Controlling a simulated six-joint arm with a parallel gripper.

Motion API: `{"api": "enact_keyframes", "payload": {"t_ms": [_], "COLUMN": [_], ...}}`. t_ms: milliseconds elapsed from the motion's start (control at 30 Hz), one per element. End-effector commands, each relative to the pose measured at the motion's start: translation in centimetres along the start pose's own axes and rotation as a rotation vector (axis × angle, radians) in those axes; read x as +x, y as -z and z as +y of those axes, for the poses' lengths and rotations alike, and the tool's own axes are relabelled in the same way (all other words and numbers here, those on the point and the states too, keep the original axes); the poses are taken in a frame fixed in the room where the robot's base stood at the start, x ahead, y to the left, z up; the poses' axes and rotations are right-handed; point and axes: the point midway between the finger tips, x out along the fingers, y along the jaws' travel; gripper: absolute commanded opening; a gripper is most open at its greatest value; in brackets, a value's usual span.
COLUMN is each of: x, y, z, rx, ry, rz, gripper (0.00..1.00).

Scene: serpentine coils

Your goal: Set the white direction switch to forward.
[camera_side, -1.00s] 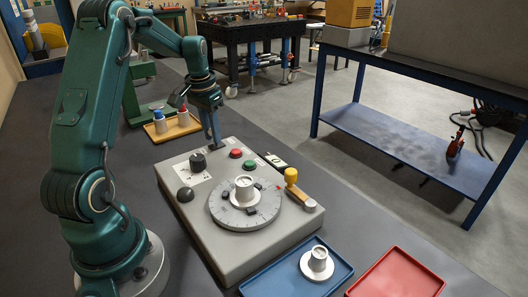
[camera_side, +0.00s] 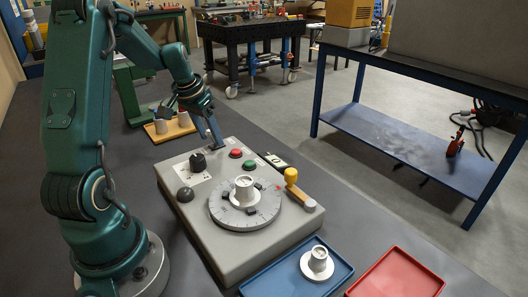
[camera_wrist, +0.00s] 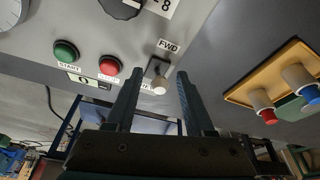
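The white direction switch (camera_wrist: 159,84) shows in the wrist view as a short lever with a pale round tip on a dark base. Its tip lies on the side away from the FWD label (camera_wrist: 168,46), over a partly covered second label. My gripper (camera_wrist: 160,73) is open, with one finger on each side of the switch in the picture; I cannot tell whether either touches it. In the side view my gripper (camera_side: 216,138) is at the back edge of the grey control box (camera_side: 225,255), fingers slanting down. The switch cannot be made out there.
Green (camera_wrist: 66,51) and red (camera_wrist: 109,66) buttons sit near the switch. A black knob (camera_side: 198,162) and a round dial (camera_side: 225,217) are on the box. A wooden tray (camera_side: 158,137) with two bottles stands behind. Blue (camera_side: 260,288) and red (camera_side: 395,280) trays lie in front.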

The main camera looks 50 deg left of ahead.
Motion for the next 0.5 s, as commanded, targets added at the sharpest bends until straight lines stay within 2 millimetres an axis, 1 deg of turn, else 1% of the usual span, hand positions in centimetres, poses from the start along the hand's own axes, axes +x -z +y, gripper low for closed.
{"api": "enact_keyframes", "payload": {"t_ms": [167, 233, 500], "x": [0.0, -0.3, -3.8], "y": [0.0, 0.0, 0.1], "z": [0.0, -0.1, -0.1], "rx": [0.000, 0.000, 0.000], "ry": [0.000, 0.001, 0.003], "rz": [-0.001, 0.001, 0.005], "gripper": [0.54, 0.54, 0.54]}}
